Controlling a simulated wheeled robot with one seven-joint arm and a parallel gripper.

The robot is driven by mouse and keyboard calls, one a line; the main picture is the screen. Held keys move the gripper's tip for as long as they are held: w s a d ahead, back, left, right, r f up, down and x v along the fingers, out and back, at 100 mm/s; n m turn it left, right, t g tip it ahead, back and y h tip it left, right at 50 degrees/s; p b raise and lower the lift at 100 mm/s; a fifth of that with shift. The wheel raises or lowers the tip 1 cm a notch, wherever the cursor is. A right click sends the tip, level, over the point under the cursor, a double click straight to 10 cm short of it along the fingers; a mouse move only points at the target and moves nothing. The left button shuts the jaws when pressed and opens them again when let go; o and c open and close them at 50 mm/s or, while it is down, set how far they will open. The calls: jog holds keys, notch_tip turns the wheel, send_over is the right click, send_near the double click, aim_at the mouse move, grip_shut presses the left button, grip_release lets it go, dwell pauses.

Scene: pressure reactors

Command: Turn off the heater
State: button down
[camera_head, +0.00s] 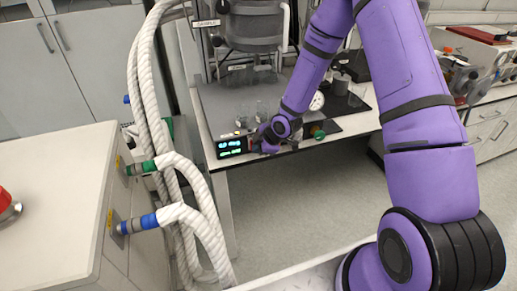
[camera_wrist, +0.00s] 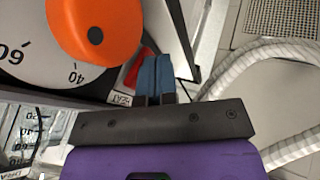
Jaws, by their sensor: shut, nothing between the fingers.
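A small black box with a lit display (camera_head: 234,146), showing blue and green digits too small to read, sits at the front edge of the bench. My gripper (camera_head: 256,145) is right beside its right end. In the wrist view, my gripper's blue fingers (camera_wrist: 155,72) are shut together with nothing between them. A red part (camera_wrist: 137,70), perhaps a switch, lies just left of the fingertips and is partly covered by them. I cannot tell whether they touch. A white dial (camera_wrist: 30,62) marked 40 and 60 and an orange knob (camera_wrist: 95,33) are further left.
White braided hoses (camera_head: 150,90) hang left of the bench and also show in the wrist view (camera_wrist: 262,65). A white cabinet (camera_head: 50,200) with a red button (camera_head: 6,203) stands at the left. Glassware and a vessel (camera_head: 252,35) stand behind the display. Floor before the bench is clear.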

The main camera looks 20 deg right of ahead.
jog(key=shift+a+f, duration=0.1)
jog(key=shift+w+t, duration=0.2)
jog(key=shift+t, duration=0.1)
jog(key=shift+r, duration=0.8)
